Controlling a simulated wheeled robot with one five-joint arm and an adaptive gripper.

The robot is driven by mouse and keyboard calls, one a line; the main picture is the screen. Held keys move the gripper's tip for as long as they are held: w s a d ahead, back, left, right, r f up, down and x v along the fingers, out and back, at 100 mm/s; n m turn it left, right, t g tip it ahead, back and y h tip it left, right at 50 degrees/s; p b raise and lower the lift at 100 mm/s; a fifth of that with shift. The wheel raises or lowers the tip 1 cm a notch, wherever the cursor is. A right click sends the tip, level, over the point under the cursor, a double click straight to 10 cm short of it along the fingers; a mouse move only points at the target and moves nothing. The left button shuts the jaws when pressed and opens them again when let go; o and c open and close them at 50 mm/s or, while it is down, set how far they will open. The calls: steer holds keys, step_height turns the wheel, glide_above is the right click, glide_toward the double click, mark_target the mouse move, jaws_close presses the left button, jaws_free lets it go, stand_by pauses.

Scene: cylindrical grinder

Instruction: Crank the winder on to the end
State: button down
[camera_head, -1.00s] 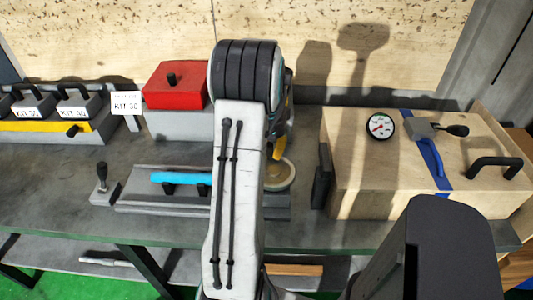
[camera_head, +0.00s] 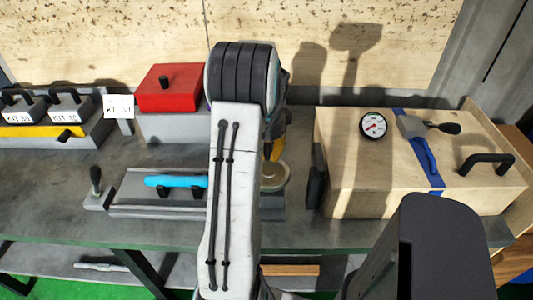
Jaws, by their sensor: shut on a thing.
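A grey block with a lever and black knob (camera_head: 440,127), which may be the winder, sits on a blue strap (camera_head: 432,178) on top of a wooden crate (camera_head: 350,185) at the right. A round dial gauge (camera_head: 374,124) is beside it. Another upright crank with a black knob (camera_head: 96,181) stands at the left end of the grinder's grey bed (camera_head: 150,209). I cannot tell for sure which is the winder. My own raised arm covers the middle of the bench. A yellow and dark part of it shows beside the grinding wheel (camera_head: 275,176); the fingertips and anything between them are hidden.
A bright blue bar (camera_head: 176,181) lies along the grinder bed. A red box (camera_head: 168,88) stands behind it. Grey kit weights (camera_head: 70,107) stand at the far left. The crate has a black handle (camera_head: 487,163). Bare bench top (camera_head: 50,180) shows at the left.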

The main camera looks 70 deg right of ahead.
steer(key=shift+s+f, duration=0.1)
stand_by(0.6)
steer(key=c, duration=1.1)
jaws_free()
steer(key=shift+o, duration=0.2)
step_height(320, 180, up, 12)
steer(key=shift+r, duration=0.1)
stand_by(0.4)
